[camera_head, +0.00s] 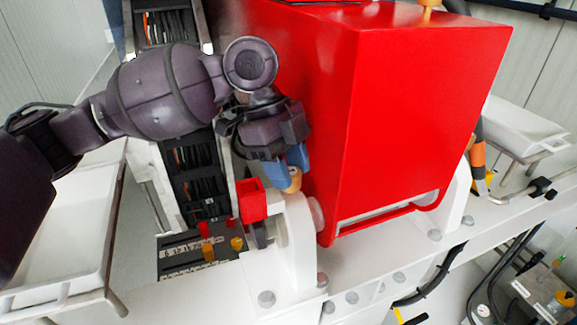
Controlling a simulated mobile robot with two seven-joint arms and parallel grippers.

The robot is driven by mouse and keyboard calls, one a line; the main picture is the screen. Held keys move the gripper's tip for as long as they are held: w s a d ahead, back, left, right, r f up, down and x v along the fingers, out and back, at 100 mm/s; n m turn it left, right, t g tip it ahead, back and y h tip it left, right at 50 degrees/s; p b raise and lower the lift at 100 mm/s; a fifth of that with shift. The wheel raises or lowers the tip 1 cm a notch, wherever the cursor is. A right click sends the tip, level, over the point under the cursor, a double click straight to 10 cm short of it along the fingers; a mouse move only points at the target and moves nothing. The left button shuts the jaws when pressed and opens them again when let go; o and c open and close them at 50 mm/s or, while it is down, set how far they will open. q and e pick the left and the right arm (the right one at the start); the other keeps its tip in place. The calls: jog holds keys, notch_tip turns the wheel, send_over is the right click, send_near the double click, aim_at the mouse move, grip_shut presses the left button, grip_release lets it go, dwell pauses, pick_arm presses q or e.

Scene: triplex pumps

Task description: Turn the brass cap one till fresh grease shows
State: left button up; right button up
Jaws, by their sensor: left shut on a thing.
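A brass cap (293,180) sits on top of a white bearing block (298,235), beside the big red housing (400,110). My left gripper (290,166) comes down from above, with blue fingers shut on the brass cap. The fingers hide part of the cap, and I cannot see any grease around it. Another brass-coloured fitting (430,3) stands on top of the red housing at the upper edge. My right gripper is not in view.
A small red box-shaped part (252,200) stands just left of the bearing block. Red and yellow valve handles (208,252) are at lower left. White trays stand at left (60,245) and right (515,125). A red bar (385,220) runs along the housing's foot.

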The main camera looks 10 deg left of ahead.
pick_arm(q)
jog(key=m, duration=0.3)
jog(key=m+g+y, duration=0.1)
jog(key=m, duration=0.2)
jog(key=shift+w+r+g+y, duration=0.1)
jog(key=shift+g+y, duration=0.2)
jog(key=shift+m, duration=0.3)
jog(key=o, duration=0.9)
jog(key=b+v, duration=0.1)
jog(key=v, duration=0.9)
jog(key=shift+w+r, duration=0.2)
jog(key=shift+r, duration=0.1)
